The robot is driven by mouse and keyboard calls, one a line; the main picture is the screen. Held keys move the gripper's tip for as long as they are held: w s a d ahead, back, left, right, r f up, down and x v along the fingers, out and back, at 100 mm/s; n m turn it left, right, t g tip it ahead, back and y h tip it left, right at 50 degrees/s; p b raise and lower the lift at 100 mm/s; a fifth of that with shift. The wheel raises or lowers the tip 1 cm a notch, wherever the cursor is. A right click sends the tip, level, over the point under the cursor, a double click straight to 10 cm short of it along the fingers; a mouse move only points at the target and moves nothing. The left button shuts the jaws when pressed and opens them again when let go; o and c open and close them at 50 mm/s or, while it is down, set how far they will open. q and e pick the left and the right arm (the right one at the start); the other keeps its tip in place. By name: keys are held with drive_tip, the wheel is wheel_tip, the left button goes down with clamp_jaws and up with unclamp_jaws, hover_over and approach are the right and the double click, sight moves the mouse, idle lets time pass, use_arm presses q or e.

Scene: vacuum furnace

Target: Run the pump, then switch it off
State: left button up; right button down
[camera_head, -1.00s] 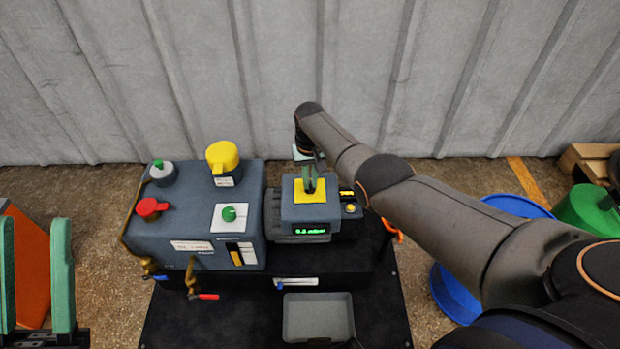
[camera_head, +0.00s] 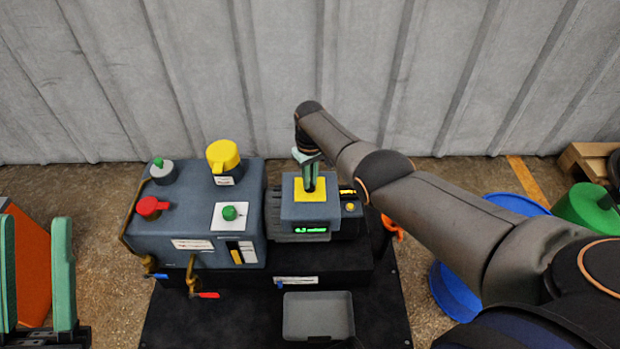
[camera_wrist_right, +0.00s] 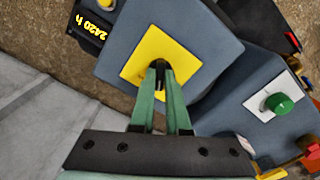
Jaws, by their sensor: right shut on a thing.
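The pump unit stands on a black bench, with a large grey-blue housing (camera_head: 190,238) on the left and a smaller motor box (camera_head: 289,210) on the right. A yellow plate (camera_head: 318,196) lies on the motor box, and a dark switch lever (camera_wrist_right: 161,70) stands up from it. My right gripper (camera_head: 309,180) points down at the plate, shut on the lever. The fingers hide most of the lever; the right wrist view shows them (camera_wrist_right: 160,75) meeting on it. A lit green display (camera_head: 311,230) is on the box front. My left gripper (camera_head: 36,270) is open and empty at lower left.
The housing carries a yellow cap (camera_head: 223,155), a red knob (camera_head: 151,207), a green knob (camera_head: 229,213) on a white plate, and small valves. A grey tray (camera_head: 318,318) lies in front. Blue and green containers stand right; a metal wall is behind.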

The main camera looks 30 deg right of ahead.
drive_tip(key=c, duration=0.9)
unclamp_jaws()
drive_tip(key=shift+r, duration=0.25)
wheel_tip(320, 180, up, 4)
drive_tip(key=p, duration=0.3)
drive_tip(key=shift+f+p, duration=0.15)
drive_tip(key=shift+p, duration=0.15)
drive_tip(key=shift+r+p, duration=0.6)
drive_tip(key=shift+r, duration=0.2)
use_arm(q)
drive_tip(key=w+a+f+n+g+y+p, duration=0.2)
drive_tip(key=w+f+n+g+y, duration=0.1)
drive_tip(key=w+f+n+y, duration=0.55)
drive_tip(key=s+f+g+y+p, duration=0.1)
drive_tip(key=s+f+g, duration=0.1)
drive_tip(key=f, duration=0.6)
drive_tip(key=s+f+g+y+p, duration=0.1)
drive_tip(key=f+g, duration=0.3)
drive_tip(key=f, duration=0.4)
drive_tip(key=shift+s+y, duration=0.45)
drive_tip(key=shift+y, duration=0.1)
use_arm(e)
wheel_tip(320, 180, up, 7)
drive_tip(key=shift+f, duration=0.2)
